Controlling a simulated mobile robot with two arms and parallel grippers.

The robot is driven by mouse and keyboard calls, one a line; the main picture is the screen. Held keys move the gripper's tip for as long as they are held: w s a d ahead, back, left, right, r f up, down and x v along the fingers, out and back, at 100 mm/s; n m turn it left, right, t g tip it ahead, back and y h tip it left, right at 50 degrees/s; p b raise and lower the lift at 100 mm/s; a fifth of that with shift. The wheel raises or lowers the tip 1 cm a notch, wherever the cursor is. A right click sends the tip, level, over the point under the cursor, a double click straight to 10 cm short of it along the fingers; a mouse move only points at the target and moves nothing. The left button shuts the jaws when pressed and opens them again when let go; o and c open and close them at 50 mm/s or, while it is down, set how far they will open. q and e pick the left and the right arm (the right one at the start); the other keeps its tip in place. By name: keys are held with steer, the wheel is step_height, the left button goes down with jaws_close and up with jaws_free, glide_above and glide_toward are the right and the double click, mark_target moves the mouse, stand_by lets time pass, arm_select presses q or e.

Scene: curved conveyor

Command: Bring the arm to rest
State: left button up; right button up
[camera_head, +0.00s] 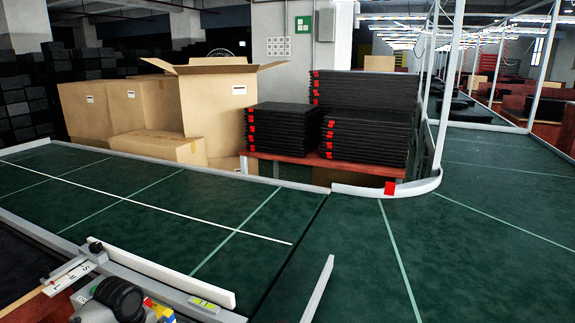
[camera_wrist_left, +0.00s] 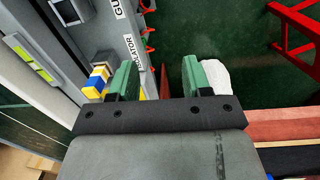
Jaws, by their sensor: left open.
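My left gripper (camera_wrist_left: 158,80) shows in the left wrist view. Its two green fingers stand apart with nothing between them. Behind the gap are dark green floor and the edge of a grey labelled panel (camera_wrist_left: 88,45). A white rounded thing (camera_wrist_left: 215,75) shows just behind the right-hand finger; I cannot tell what it is or whether it touches. Neither of my grippers shows in the head view. My right gripper is in neither view.
The dark green conveyor (camera_head: 150,205) curves right, with a pale rail. Beyond it are cardboard boxes (camera_head: 215,105) and stacked black panels (camera_head: 365,135). A black round device (camera_head: 120,298) sits at the near edge. Red framework (camera_wrist_left: 298,30) stands right in the wrist view.

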arm_select(q)
steer(key=s+d+f+m+t, duration=0.1)
steer(key=s+f+m, duration=0.2)
steer(key=s+f, duration=0.8)
steer(key=s+f+m, duration=0.2)
steer(key=f+m, duration=0.1)
steer(key=f, duration=1.6)
steer(key=s+d+f+m, duration=0.2)
steer(key=s+f+m, duration=0.1)
steer(key=s, duration=0.8)
steer(key=s+d+f+m, duration=0.3)
steer(key=s+f, duration=0.3)
steer(key=s, duration=0.5)
steer(key=s+d+f+m, duration=0.2)
steer(key=s+f, duration=0.3)
steer(key=s, duration=0.6)
steer(key=shift+d+m+p, duration=0.25)
steer(key=shift+m+p, duration=0.1)
steer(key=shift+m, duration=0.25)
steer(key=shift+f, duration=0.1)
